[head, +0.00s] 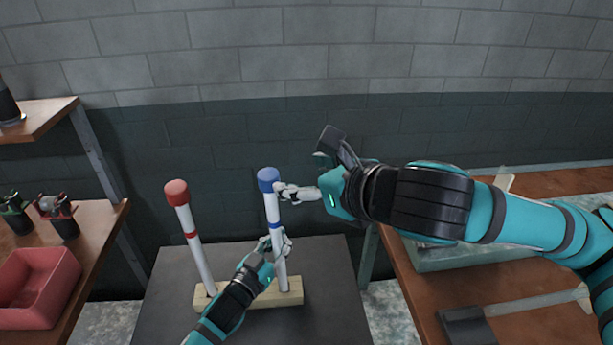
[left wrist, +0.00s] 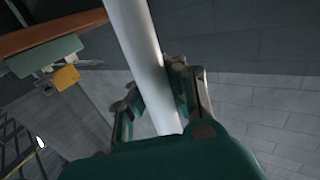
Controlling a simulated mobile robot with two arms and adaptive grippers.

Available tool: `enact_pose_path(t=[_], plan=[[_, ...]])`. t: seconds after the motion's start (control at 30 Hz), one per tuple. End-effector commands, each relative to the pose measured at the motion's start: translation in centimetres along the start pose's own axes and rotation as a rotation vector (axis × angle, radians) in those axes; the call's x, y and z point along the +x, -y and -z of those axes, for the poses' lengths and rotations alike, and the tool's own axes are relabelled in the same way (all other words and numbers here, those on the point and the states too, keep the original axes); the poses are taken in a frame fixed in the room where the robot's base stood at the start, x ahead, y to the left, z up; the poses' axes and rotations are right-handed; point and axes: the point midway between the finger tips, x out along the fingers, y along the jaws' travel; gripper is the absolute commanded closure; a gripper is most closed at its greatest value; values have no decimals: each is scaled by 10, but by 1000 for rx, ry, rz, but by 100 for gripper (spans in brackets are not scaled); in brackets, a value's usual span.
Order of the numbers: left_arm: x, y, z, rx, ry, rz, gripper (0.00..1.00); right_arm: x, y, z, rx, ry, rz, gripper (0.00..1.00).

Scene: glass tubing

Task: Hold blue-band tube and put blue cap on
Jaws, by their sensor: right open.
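The blue-band tube (head: 274,212) stands upright, with its lower end at the wooden block (head: 240,299). The blue cap (head: 268,180) sits on its top end. My left gripper (head: 277,241) is closed around the tube just below the blue band. In the left wrist view the white tube (left wrist: 145,60) passes between the fingers of my left gripper (left wrist: 155,95), which lie against both sides. My right gripper (head: 281,190) is open, with its fingertips beside the tube just under the cap. I cannot tell whether they touch it.
A red-band tube (head: 195,245) with a red cap (head: 176,193) stands to the left at the same block, on a dark table (head: 330,280). A shelf with a red bin (head: 38,285) is at the left. A wooden bench (head: 560,185) is at the right.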

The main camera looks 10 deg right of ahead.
Motion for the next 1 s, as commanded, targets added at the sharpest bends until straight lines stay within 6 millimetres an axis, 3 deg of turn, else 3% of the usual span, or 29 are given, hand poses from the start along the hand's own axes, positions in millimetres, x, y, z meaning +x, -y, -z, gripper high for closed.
enact_pose_path(t=[0.37,0.67,1.0], plan=[[-1,0,-2,-2,5,0,100,0,0,0,0,0,-1,36],[0,0,-1,-1,2,0,65,0,0,0,0,0,-1,36],[-6,1,-1,0,2,1,65,0,0,0,0,0,-1,36]])
